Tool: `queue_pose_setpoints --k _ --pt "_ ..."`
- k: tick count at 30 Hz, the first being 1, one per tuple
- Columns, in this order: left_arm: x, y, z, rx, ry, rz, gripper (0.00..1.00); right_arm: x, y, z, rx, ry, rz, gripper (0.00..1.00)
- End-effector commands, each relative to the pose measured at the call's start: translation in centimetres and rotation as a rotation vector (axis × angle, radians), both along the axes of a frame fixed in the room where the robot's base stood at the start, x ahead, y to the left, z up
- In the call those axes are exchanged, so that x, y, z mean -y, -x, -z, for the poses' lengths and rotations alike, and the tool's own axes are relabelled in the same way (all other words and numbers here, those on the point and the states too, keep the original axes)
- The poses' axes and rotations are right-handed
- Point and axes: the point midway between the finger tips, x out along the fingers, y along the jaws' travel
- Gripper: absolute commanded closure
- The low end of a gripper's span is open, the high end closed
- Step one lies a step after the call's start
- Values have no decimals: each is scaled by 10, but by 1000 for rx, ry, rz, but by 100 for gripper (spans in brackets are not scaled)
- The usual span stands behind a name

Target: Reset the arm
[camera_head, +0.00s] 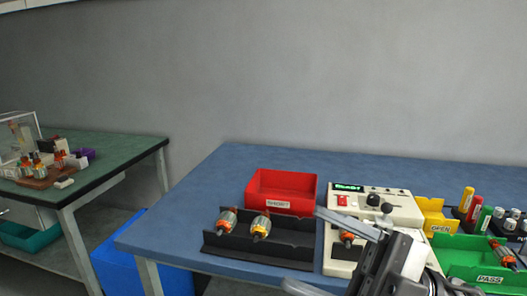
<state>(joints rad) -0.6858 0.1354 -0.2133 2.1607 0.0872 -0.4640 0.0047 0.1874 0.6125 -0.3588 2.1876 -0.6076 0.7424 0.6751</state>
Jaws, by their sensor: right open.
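My right gripper (318,248) comes in at the bottom right of the head view, in front of the white tester (372,200). Its two long fingers are spread apart, with nothing seen between them. An armature (347,238) sits at the tester's front, partly hidden by the gripper. Two more armatures, one at the left (227,221) and one beside it (261,227), lie in the black tray (290,250). Another armature (503,253) is in the green PASS bin (455,246). My left gripper is not in view.
A red SHORT bin (284,187) stands behind the black tray. A yellow OPEN bin (434,213) and several upright coloured cylinders (467,199) are at the right. The blue table (190,225) is bare at its left. A green table (125,148) with small parts stands far left.

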Motion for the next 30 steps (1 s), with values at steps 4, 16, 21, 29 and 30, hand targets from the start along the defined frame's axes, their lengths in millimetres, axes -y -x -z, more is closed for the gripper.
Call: queue_pose_setpoints --k 4,16,21,29,30 --pt "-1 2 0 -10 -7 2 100 35 -63 67 -489 -262 416 39" --pt "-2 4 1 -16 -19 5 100 78 -6 318 -1470 -96 970 39" --pt "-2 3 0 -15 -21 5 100 76 27 353 -1627 -18 1002 39" --pt "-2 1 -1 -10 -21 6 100 75 33 358 -1651 -3 1004 39" --pt "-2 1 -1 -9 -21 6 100 75 32 358 -1651 -5 1004 39"
